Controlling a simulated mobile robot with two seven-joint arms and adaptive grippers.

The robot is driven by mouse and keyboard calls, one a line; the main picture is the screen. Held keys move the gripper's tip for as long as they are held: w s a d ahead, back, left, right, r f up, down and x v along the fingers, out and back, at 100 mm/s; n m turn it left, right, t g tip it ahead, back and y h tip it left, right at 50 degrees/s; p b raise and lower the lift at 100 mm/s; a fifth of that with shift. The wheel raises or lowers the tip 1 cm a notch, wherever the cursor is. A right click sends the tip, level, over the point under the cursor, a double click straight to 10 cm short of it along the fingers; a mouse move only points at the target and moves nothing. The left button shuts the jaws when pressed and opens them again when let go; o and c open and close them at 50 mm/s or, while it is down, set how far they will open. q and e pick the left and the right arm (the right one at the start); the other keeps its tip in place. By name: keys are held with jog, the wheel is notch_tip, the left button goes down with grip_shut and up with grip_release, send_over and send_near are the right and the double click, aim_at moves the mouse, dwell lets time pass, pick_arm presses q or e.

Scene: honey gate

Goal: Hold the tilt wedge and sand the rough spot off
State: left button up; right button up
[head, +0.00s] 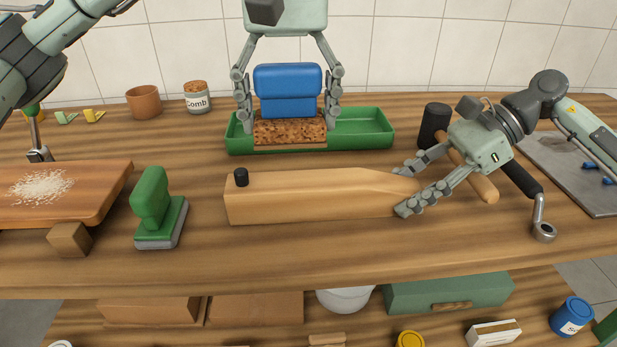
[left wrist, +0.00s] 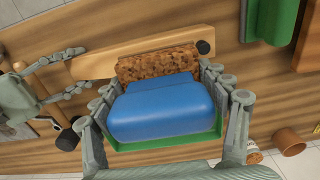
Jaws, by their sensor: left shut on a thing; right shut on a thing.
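The tilt wedge (head: 310,198) is a long pale wooden piece lying on the bench, with a black knob at its left end. It also shows in the left wrist view (left wrist: 92,66). My right gripper (head: 402,190) is shut on its narrow right end. My left gripper (head: 288,98) is shut on a blue-handled block (head: 288,80) with a coarse speckled brown face (head: 290,130). It holds the block over the green tray (head: 362,128), behind the wedge and apart from it. A green-handled tool with a grey pad (head: 160,210) stands left of the wedge. I cannot make out a rough spot.
A board with white grains (head: 100,190) and a small wooden block (head: 70,240) are at the left. A mallet (head: 434,125) and a black-handled tool (head: 542,230) lie by my right gripper. A pot (head: 144,102) and jar (head: 198,98) stand behind. The bench front is clear.

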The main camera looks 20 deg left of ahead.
jog(key=o, duration=1.2)
jog(key=shift+o, duration=0.2)
jog(key=shift+o, duration=1.3)
